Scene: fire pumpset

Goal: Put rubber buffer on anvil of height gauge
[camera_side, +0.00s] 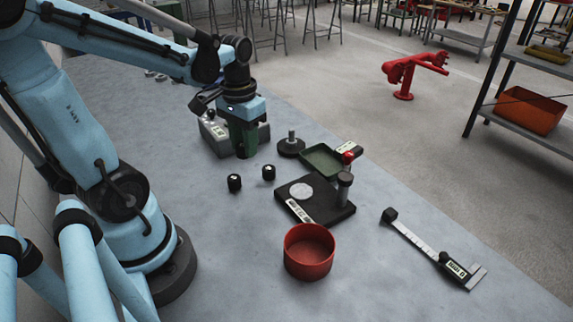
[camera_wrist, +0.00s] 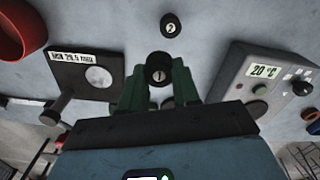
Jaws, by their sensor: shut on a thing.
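My gripper (camera_side: 243,140) has green fingers; in the wrist view (camera_wrist: 158,85) they are shut on a black cylindrical rubber buffer marked 1 (camera_wrist: 158,70). In the side view the held buffer is hidden. The height gauge (camera_side: 322,208) has a flat black base with a label, a pale round anvil (camera_side: 301,191) and a dark post (camera_side: 344,186). The anvil looks bare, and also shows in the wrist view (camera_wrist: 99,77), left of my gripper. Two other buffers stand on the table, left (camera_side: 234,183) and right (camera_side: 268,172). The wrist view shows one marked 2 (camera_wrist: 170,26).
A red round bowl (camera_side: 309,254) stands in front of the gauge. Behind it are a green tray (camera_side: 320,160) and a black disc with a stem (camera_side: 291,147). A grey box reading 20 °C (camera_wrist: 262,72) is beside my gripper. A caliper (camera_side: 430,245) lies right.

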